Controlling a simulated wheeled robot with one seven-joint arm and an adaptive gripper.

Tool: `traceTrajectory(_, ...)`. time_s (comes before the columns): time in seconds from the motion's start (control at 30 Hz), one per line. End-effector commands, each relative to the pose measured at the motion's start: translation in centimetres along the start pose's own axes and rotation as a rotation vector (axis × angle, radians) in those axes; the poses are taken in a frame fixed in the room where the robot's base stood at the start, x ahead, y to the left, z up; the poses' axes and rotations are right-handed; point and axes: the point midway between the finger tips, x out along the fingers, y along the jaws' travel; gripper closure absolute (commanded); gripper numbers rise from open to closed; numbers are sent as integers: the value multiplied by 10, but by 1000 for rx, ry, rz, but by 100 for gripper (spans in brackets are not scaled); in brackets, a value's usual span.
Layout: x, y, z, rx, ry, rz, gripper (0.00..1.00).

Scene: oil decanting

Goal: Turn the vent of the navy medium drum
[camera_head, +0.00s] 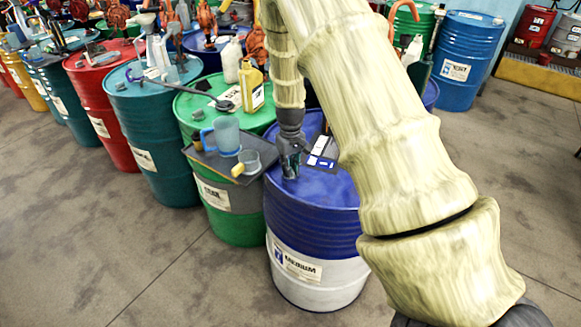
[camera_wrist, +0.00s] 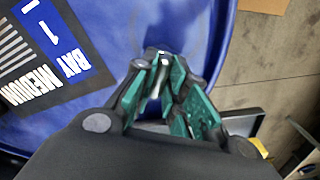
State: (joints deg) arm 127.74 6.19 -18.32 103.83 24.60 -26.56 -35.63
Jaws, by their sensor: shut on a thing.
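The navy medium drum (camera_head: 312,212) stands upright at the front, blue above and white below, with a MEDIUM label on its side. Its blue top (camera_wrist: 115,35) fills much of the wrist view, with a card reading BAY 1 MEDIUM (camera_wrist: 42,65) on it. My gripper (camera_head: 290,172) points down at the near left part of the drum's top. In the wrist view my gripper (camera_wrist: 163,72) has its green-padded fingers closed around a small, greyish metal vent (camera_wrist: 155,82) near the rim. The fingers hide most of the vent.
More drums line the left and back. The floor in front is clear.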

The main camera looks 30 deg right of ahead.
Motion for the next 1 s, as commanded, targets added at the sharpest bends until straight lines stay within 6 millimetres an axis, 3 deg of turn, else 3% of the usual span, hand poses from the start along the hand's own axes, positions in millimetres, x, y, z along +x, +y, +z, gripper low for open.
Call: traceTrajectory(1.0, -2, -1, -2, 941, 3, 1, 100)
